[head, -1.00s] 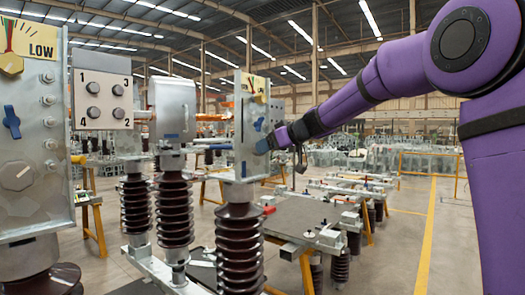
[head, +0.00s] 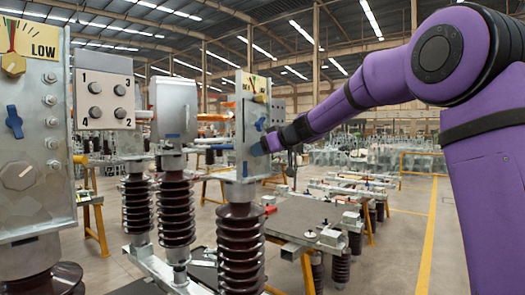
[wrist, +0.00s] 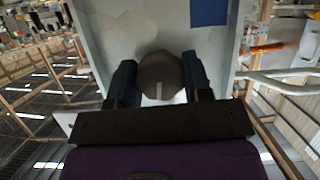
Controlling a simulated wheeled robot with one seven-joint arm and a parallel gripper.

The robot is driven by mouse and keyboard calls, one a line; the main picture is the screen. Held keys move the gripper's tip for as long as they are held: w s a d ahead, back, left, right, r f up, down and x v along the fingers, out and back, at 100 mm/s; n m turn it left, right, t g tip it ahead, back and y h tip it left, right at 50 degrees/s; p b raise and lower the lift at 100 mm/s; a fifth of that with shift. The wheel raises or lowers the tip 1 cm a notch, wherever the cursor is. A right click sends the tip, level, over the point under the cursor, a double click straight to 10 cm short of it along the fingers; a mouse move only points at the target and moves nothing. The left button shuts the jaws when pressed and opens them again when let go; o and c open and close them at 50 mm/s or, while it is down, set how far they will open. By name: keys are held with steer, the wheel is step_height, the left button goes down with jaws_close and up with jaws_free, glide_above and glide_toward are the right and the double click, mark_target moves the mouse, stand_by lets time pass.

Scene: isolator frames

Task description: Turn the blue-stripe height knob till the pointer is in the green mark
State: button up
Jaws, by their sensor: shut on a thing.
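My gripper (wrist: 160,76) is shut on a dark, many-sided knob (wrist: 158,68) in the wrist view, one finger on each side. A pale line shows on the knob's face. A blue patch (wrist: 209,12) marks the grey panel (wrist: 110,28) beyond the knob. In the head view my gripper (head: 268,143) is at the right face of the middle panel (head: 243,135), where it hides the knob. A yellow gauge plate (head: 254,85) tops that panel. It is seen at a steep slant, so its pointer and green mark cannot be read.
A nearer panel (head: 35,90) at left has a LOW gauge, a blue handle (head: 14,122) and a grey knob (head: 18,176). A numbered box (head: 103,92) is beside it. Brown ribbed insulators (head: 240,250) stand below the middle panel. A workbench (head: 305,220) lies to the right.

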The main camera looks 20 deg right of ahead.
steer(key=m+g+y, duration=0.1)
steer(key=m, duration=0.2)
steer(key=shift+d+y, duration=0.1)
steer(key=shift+y, duration=0.3)
steer(key=m+g+y, duration=0.1)
steer(key=m, duration=0.2)
steer(key=shift+y, duration=0.4)
steer(key=m+y, duration=0.1)
steer(key=m, duration=0.2)
steer(key=shift+y, duration=0.4)
steer(key=shift+f+m+y, duration=0.1)
steer(key=shift+m+y, duration=0.6)
steer(key=shift+m, duration=0.8)
steer(key=o, duration=0.9)
